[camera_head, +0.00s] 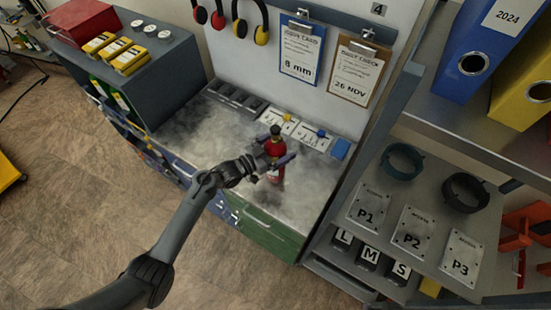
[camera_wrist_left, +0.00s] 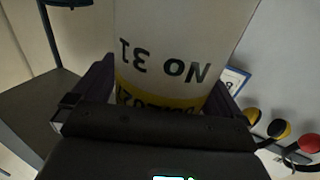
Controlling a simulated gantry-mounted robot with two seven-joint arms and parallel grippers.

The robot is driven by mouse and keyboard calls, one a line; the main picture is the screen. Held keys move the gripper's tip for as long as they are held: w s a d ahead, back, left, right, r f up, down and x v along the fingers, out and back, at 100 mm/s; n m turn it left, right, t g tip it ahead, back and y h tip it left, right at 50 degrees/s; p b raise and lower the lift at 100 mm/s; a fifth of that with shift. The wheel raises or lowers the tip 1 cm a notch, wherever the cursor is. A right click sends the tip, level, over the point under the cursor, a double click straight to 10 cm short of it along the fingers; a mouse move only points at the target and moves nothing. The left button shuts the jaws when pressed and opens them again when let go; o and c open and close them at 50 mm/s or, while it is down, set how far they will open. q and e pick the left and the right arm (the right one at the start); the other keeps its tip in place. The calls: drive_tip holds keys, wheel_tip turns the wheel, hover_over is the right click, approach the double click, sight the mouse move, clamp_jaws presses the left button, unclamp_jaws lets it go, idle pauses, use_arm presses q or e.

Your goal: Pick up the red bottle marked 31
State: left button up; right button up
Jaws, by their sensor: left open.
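The red bottle (camera_head: 275,148) stands upright on the workbench's worn grey top, with a dark cap. In the left wrist view its pale label reads "No 31" upside down (camera_wrist_left: 165,62), above a yellow band. My left gripper (camera_head: 270,163) is at the bottle's mid-height. In the left wrist view its fingers (camera_wrist_left: 155,98) stand on either side of the bottle, open around it. I cannot tell whether either finger touches it. The bottle's lower part is partly hidden by the gripper in the head view. My right gripper is not in view.
Cards and small blue and yellow items (camera_head: 308,136) lie behind the bottle, near the back panel. Clipboards (camera_head: 301,53) and ear defenders hang above. A shelf unit at right holds plates P1 (camera_head: 369,208), P2 and P3, and dark rings. The bench top left of the bottle is mostly clear.

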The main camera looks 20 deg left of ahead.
use_arm(q)
drive_tip(key=shift+w+d, duration=0.1)
drive_tip(key=shift+w, duration=0.05)
drive_tip(key=c, duration=1.8)
drive_tip(key=shift+r, duration=0.25)
clamp_jaws()
